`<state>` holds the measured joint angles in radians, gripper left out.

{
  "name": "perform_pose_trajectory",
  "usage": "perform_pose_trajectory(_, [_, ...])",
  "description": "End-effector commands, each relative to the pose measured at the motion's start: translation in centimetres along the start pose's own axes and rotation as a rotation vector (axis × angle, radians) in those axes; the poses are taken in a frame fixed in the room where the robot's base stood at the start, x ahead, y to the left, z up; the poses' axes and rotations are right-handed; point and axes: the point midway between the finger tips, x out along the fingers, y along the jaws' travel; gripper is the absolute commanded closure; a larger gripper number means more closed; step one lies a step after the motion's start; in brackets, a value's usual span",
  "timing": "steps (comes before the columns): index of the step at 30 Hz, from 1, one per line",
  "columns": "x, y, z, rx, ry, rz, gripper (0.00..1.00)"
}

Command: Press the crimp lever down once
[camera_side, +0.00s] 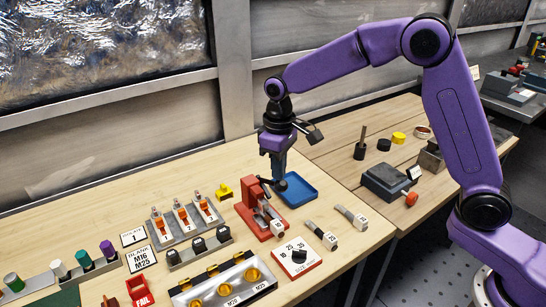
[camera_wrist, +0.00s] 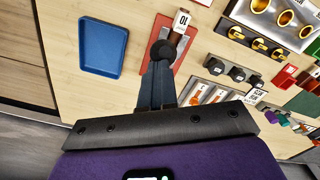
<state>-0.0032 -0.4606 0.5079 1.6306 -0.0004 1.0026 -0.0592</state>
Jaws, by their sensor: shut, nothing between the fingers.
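The red crimp press (camera_side: 262,212) stands on the light wooden table. Its lever ends in a dark ball knob (camera_side: 266,183). In the wrist view the knob (camera_wrist: 163,50) lies right at my fingertips, with part of the red press (camera_wrist: 168,25) behind it. My gripper (camera_side: 281,185) points down beside the knob, next to the top of the press. Its fingers (camera_wrist: 158,68) are closed together and hold nothing. I cannot tell whether the fingertips touch the knob. A grey piece tagged 10 (camera_side: 278,228) sits at the front of the press.
A blue tray (camera_side: 304,190) lies just right of the press. Tagged grey pieces (camera_side: 322,235) and a 10-25-35 dial block (camera_side: 298,256) lie in front. A rack of orange-marked parts (camera_side: 183,220) and a yellow piece (camera_side: 223,190) are to the left.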

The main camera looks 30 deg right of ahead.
Motion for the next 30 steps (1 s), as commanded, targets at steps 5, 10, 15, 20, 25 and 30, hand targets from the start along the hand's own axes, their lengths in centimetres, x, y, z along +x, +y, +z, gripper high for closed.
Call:
perform_pose_trajectory(5, [0.0, -0.1, 0.0, -0.001, -0.002, -0.001, 1.00])
perform_pose_trajectory(10, [0.3, -0.2, 0.2, -0.001, -0.003, -0.001, 1.00])
perform_pose_trajectory(15, [0.9, -0.4, 0.5, -0.001, -0.003, -0.001, 1.00])
perform_pose_trajectory(20, [1.1, -0.4, 0.6, -0.001, -0.003, -0.001, 1.00])
perform_pose_trajectory(25, [1.1, -0.4, 0.6, -0.001, -0.003, -0.001, 1.00])
perform_pose_trajectory(30, [1.4, -0.5, 0.8, -0.001, -0.004, -0.001, 1.00])
